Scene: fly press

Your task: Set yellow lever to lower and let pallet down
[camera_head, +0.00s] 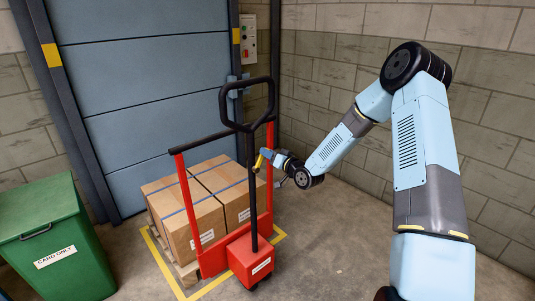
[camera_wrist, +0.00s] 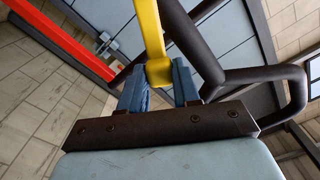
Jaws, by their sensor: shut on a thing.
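The yellow lever (camera_head: 258,161) is on the black shaft of the red pallet truck (camera_head: 250,260), below its black looped handle (camera_head: 247,104). In the wrist view the yellow lever (camera_wrist: 151,35) comes down from the top edge, and its end sits between the blue jaws. My gripper (camera_head: 266,156) is shut on the lever; it also shows in the wrist view (camera_wrist: 160,85). The pallet (camera_head: 183,270) carries several brown cartons with blue straps (camera_head: 195,222). Whether its underside touches the floor cannot be told.
A green bin (camera_head: 55,240) stands at the left. A blue shutter door (camera_head: 150,90) is behind the pallet, with a control box (camera_head: 248,40) on the wall beside it. A yellow line (camera_head: 205,290) marks the floor around the pallet. Floor at the right of the truck is clear.

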